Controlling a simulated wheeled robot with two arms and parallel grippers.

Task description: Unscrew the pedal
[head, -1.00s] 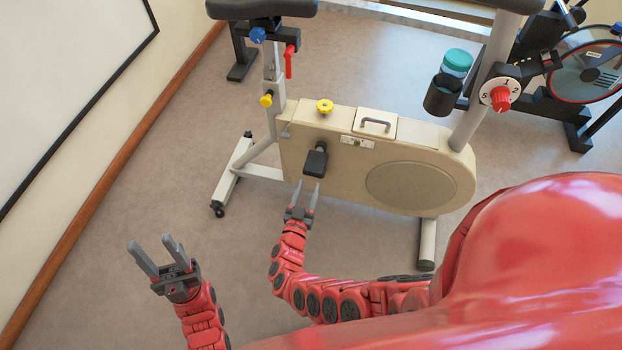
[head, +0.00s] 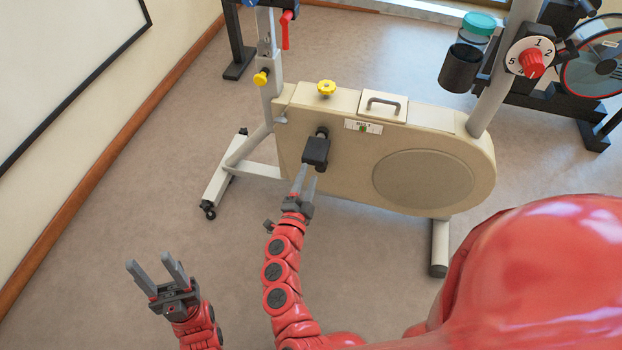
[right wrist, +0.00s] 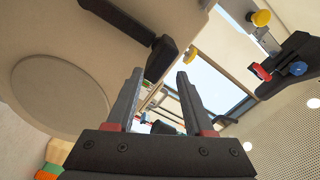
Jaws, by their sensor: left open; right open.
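The black pedal (head: 316,151) sits on its short crank on the near side of the beige exercise bike (head: 450,160). In the right wrist view the dark pedal (right wrist: 160,58) shows just above the fingertips, at the end of a black crank arm (right wrist: 118,18). My right gripper (head: 306,174) is open just below the pedal, fingers pointing at it; it also shows in the right wrist view (right wrist: 160,75). I cannot tell whether the fingers touch the pedal. My left gripper (head: 149,262) is open and empty over the floor at the lower left.
A yellow knob (head: 326,88) and a grey handle (head: 383,102) are on top of the bike housing. A cup holder (head: 461,68) and a numbered dial (head: 530,57) are at upper right. A wall runs along the left. The floor (head: 120,200) between is clear.

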